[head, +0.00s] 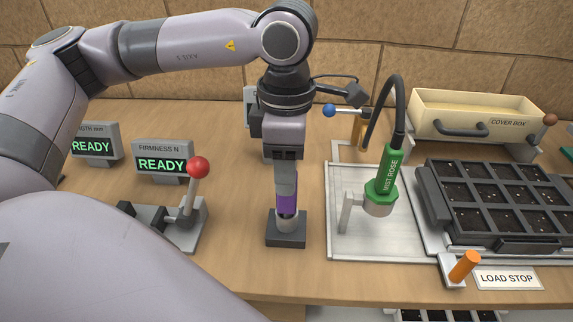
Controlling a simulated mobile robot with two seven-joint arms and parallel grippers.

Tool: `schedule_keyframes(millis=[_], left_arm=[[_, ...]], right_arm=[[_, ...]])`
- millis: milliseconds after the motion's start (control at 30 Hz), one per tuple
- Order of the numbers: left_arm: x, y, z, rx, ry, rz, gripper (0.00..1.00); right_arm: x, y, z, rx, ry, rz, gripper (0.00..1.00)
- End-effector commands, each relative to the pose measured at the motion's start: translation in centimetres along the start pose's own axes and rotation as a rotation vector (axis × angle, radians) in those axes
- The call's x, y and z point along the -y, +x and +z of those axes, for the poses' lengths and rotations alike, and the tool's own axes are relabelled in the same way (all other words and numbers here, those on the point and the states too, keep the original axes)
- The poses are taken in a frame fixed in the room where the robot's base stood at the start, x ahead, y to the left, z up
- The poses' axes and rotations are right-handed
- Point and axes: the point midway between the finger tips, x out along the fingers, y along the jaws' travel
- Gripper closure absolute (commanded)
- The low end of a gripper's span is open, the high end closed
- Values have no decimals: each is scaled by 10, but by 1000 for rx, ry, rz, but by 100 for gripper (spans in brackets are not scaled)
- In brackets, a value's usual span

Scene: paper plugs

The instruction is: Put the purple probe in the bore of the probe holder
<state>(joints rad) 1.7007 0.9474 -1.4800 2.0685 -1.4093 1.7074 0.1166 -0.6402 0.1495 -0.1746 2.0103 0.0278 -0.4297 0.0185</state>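The purple probe (288,205) stands upright in the middle of the head view. Its lower end meets the grey collar of the dark, square probe holder (286,241) on the table. How deep it sits in the bore is hidden. My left gripper (287,188) points straight down from above, its fingers closed around the upper part of the probe, directly over the holder. My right gripper is not in view.
A lever with a red knob (198,167) and two READY displays (162,164) stand to the left. The green mist rose (384,178) with its black hose is close on the right. Further right are a seed tray (432,202), a cover box (440,100) and an orange load stop (464,265).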

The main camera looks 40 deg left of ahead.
Motion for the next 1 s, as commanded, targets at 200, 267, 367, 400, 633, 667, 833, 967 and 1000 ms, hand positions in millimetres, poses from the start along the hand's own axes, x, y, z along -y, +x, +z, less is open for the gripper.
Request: schedule_keyframes(millis=[200, 267, 367, 400, 633, 667, 833, 967, 1000], left_arm=[[0, -1, 0, 0, 0, 0, 48], [0, -1, 0, 0, 0, 0, 48], [0, -3, 0, 0, 0, 0, 48], [0, -5, 0, 0, 0, 0, 48], [0, -44, 1, 4, 1, 3, 48], [0, -51, 2, 4, 1, 2, 48], [0, -88, 1, 3, 1, 2, 48], [0, -108, 1, 1, 2, 1, 48], [0, -113, 1, 2, 1, 0, 48]], right_arm=[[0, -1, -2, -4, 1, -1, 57], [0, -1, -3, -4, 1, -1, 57], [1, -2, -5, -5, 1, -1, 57], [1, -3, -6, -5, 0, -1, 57], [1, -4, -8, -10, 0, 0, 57], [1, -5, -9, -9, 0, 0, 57], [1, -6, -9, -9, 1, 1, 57], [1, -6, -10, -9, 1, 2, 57], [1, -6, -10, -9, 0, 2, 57]])
